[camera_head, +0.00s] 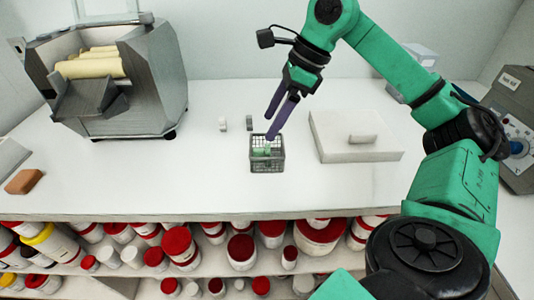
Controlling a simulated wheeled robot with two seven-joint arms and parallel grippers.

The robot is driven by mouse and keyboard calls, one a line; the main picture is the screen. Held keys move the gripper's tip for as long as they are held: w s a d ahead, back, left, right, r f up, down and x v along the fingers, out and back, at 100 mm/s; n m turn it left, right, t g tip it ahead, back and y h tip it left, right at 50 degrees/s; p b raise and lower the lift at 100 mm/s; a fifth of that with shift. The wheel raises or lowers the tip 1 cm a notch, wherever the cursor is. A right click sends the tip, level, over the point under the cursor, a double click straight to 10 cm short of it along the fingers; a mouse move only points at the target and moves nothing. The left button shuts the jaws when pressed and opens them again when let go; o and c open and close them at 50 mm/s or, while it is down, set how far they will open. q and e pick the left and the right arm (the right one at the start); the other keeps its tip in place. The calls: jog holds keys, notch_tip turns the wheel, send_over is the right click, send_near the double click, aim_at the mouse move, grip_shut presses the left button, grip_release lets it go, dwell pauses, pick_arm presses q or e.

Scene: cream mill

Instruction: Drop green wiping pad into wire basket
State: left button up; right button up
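My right gripper (269,128) points down from above the basket. Its two purple fingers are apart with nothing between them; the nearer fingertip is at the basket's rim, close above the pad.
A grey roller mill (150,85) stands at the back left. A brown block (24,182) lies at the left front. A pale slab with a handle (340,150) lies to the right. Red-lidded jars (240,250) fill the shelf below.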

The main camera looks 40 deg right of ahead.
jog(key=p+v, duration=0.6)
jog(key=v, duration=0.8)
jog(key=shift+r+p, duration=0.3)
jog(key=shift+p, duration=0.05)
jog(key=shift+d+f, duration=0.1)
jog(key=shift+s, duration=0.1)
